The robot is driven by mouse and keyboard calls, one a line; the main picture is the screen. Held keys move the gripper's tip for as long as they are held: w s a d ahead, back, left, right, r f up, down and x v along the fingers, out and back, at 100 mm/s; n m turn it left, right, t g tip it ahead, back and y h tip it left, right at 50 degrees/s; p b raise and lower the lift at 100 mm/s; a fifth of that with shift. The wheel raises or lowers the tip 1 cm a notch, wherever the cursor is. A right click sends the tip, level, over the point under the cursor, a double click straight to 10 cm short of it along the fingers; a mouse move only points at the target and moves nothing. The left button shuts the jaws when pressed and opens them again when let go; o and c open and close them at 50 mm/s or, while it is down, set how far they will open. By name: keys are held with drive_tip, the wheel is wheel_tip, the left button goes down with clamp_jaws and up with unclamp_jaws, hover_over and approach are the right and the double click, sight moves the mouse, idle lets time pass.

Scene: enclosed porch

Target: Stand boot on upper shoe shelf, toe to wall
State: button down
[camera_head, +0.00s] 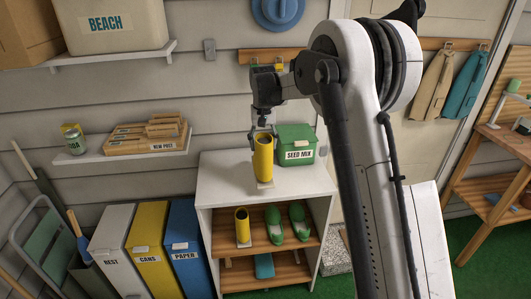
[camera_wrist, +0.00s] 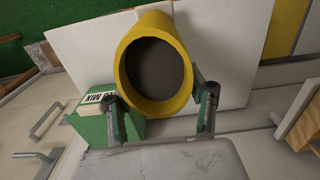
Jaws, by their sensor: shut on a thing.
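A yellow boot (camera_head: 263,160) is upright over the white top of the shoe cabinet (camera_head: 222,180). I cannot tell whether its sole touches the top. My gripper (camera_head: 262,130) is above it, shut on its upper shaft. In the wrist view my gripper (camera_wrist: 162,98) has one finger on each side of the boot (camera_wrist: 128,62), whose dark round opening faces the camera. A second yellow boot (camera_head: 242,223) stands on the upper shoe shelf (camera_head: 259,246), left of a pair of green shoes (camera_head: 274,224). The held boot's toe direction is unclear.
A green seed mix box (camera_head: 295,143) stands right beside the held boot on the cabinet top. A lower shelf (camera_head: 285,277) holds a blue item. Three bins, including the blue one (camera_head: 187,240), stand left of the cabinet. The cabinet's front is open.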

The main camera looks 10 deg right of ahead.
drive_tip(key=shift+w+d+f, duration=0.35)
drive_tip(key=shift+d, duration=0.15)
drive_tip(key=shift+f+p, duration=0.35)
drive_tip(key=shift+f, duration=1.65)
drive_tip(key=shift+f, duration=0.2)
drive_tip(key=c, duration=0.8)
unclamp_jaws()
drive_tip(key=shift+r, duration=0.2)
